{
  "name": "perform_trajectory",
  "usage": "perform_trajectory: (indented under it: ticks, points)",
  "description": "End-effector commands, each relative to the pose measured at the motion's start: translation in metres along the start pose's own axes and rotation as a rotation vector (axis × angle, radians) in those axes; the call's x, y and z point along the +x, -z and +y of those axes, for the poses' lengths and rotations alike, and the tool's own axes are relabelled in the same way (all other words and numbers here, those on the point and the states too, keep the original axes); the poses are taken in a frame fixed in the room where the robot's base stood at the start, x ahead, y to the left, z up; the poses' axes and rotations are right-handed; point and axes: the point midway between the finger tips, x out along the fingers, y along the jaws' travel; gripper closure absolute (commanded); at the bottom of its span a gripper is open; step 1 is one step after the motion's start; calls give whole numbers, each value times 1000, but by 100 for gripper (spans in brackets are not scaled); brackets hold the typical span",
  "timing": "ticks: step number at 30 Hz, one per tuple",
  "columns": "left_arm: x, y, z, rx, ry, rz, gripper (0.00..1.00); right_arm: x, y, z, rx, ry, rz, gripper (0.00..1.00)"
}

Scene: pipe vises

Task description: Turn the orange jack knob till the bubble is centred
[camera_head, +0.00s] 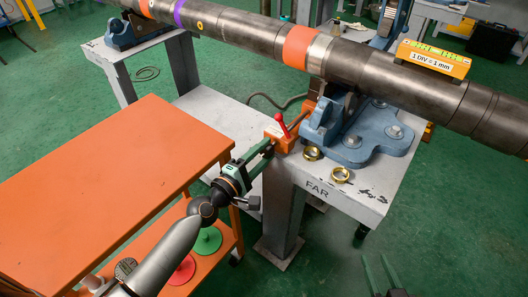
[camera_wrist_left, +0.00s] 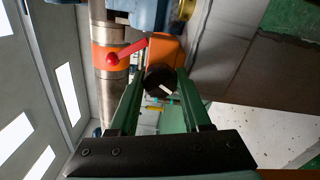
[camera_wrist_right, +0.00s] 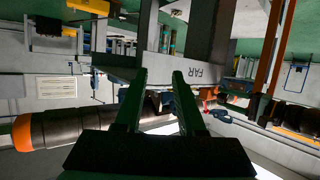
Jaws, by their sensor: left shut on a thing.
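The orange jack (camera_head: 283,140) with a red lever (camera_head: 283,124) sits at the near edge of the grey stand, below the pipe. My left gripper (camera_head: 268,152) reaches its near side. In the left wrist view, my left gripper (camera_wrist_left: 158,84) is shut on a round dark knob (camera_wrist_left: 157,77) with a white mark, in front of the orange jack body (camera_wrist_left: 166,49). An orange level block (camera_head: 432,58) marked "1 DIV = 1 mm" sits on the pipe; its yellow-green vial (camera_head: 437,50) is too small to read the bubble. My right gripper (camera_head: 377,275) is open and empty, also in the right wrist view (camera_wrist_right: 160,78).
The long steel pipe (camera_head: 250,33) rests on blue vises (camera_head: 355,135). An orange cart (camera_head: 110,180) stands at left. Green floor is clear around my right gripper.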

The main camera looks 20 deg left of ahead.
Motion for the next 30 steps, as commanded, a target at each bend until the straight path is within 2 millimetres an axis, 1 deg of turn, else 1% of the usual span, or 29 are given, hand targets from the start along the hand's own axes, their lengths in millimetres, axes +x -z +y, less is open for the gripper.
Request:
perform_trajectory:
  ticks: [2, 3, 10, 18, 22, 26, 27, 29, 30]
  points:
    - [0, 0, 1, 1, -3, 1, 100, 0, -1, 0, 2, 0, -2, 61]
    - [0, 0, 1, 1, -3, 1, 49, 0, -1, -1, 3, 0, -2, 61]
    - [0, 0, 1, 2, -2, 1, 23, 0, -1, -1, 3, 0, -3, 61]
    - [-1, 0, 0, 2, 0, 0, 22, 0, -1, -1, 3, 0, -2, 61]
    - [-10, 0, -1, 2, 0, 1, 22, 0, -1, -1, 2, 0, -1, 61]
    - [-30, 0, -1, 4, 2, 1, 22, 0, -1, 0, -1, -1, 5, 61]
    - [-39, 1, -2, 5, 4, 1, 22, 1, 0, 0, -4, -2, 12, 61]
    - [-52, 0, -2, 4, 4, 0, 22, 1, 6, 1, -13, -3, 37, 61]
    - [-60, 1, -3, 4, 3, 1, 22, 2, 15, 2, -25, -3, 72, 61]
